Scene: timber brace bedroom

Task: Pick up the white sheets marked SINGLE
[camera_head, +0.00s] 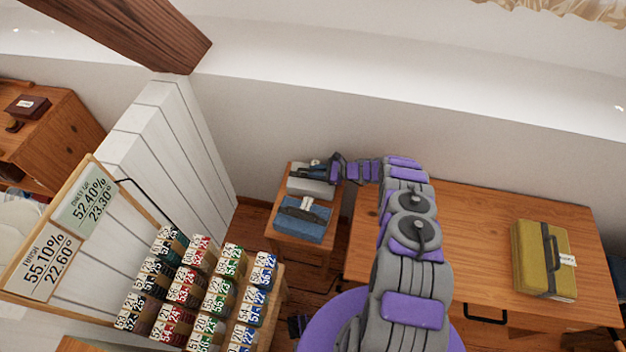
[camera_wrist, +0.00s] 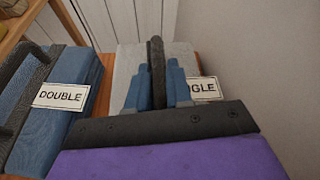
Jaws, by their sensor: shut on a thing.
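The white sheets (camera_head: 308,188) lie at the back of a small wooden stand, partly covered by my gripper (camera_head: 316,168). In the wrist view the white sheets (camera_wrist: 128,66) are behind my gripper (camera_wrist: 157,75), whose two blue fingers are shut on their dark upright handle (camera_wrist: 156,58). Their tag (camera_wrist: 206,88) shows only "GLE"; the rest is hidden behind a finger. I cannot tell whether the sheets are lifted clear of the stand.
Blue sheets (camera_head: 302,218) marked DOUBLE (camera_wrist: 62,96) lie close beside the white ones. A desk (camera_head: 460,240) with a yellow case (camera_head: 540,260) stands right. A rack of numbered packets (camera_head: 200,290) stands left. The wall is close behind.

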